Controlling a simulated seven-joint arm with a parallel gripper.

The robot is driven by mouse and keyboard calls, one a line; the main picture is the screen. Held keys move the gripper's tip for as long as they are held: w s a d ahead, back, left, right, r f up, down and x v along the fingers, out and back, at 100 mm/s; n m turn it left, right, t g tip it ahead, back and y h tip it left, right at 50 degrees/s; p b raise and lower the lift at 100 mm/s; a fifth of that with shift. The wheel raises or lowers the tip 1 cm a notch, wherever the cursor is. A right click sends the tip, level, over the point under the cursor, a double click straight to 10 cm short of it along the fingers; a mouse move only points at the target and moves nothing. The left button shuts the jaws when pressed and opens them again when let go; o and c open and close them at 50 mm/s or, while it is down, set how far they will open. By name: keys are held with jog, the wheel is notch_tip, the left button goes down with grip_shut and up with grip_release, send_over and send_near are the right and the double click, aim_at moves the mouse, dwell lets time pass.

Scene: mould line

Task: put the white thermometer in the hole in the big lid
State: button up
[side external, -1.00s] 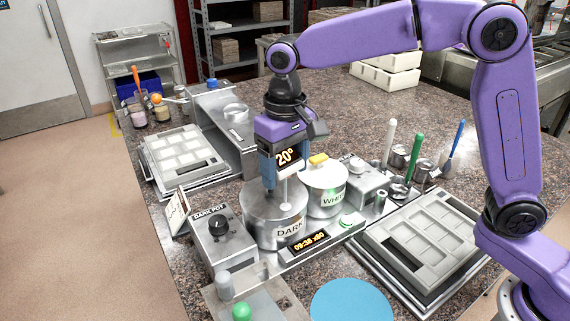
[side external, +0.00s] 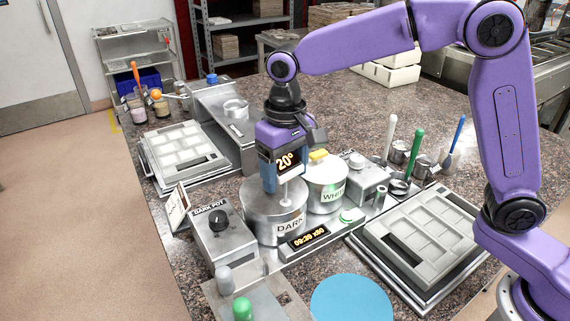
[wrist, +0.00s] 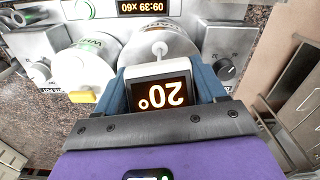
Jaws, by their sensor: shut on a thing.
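The white thermometer (side external: 285,161) has a dark display reading 20° and is upright in my gripper (side external: 283,178). The blue fingers are shut on its head, which also shows between them in the wrist view (wrist: 160,92). It is over the big lid (side external: 262,198) of the steel pot labelled DARK. A thin pale stem with a small round end shows between the head and the lid, also in the wrist view (wrist: 159,48). I cannot tell whether it belongs to the thermometer or the lid. The hole is not clearly visible.
A control box (side external: 220,235) with a black dial stands to the left. A grey mould (side external: 425,240) lies at the right. A blue disc (side external: 352,300) lies in front.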

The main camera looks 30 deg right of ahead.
aim_at(285, 190)
jog(key=shift+f, duration=2.6)
jog(key=o, duration=1.1)
jog(key=shift+o, duration=0.2)
jog(key=shift+r, duration=0.1)
jog(key=shift+r, duration=3.4)
jog(key=s+d+f+n, duration=0.2)
jog(key=s+d+n, duration=0.3)
jog(key=s+d, duration=0.5)
jog(key=s+d+f+n, duration=0.3)
jog(key=s+d+n, duration=0.2)
jog(key=s+d, duration=0.5)
jog(key=s, duration=0.6)
jog(key=shift+s+n, duration=0.3)
jog(key=shift+s, duration=0.1)
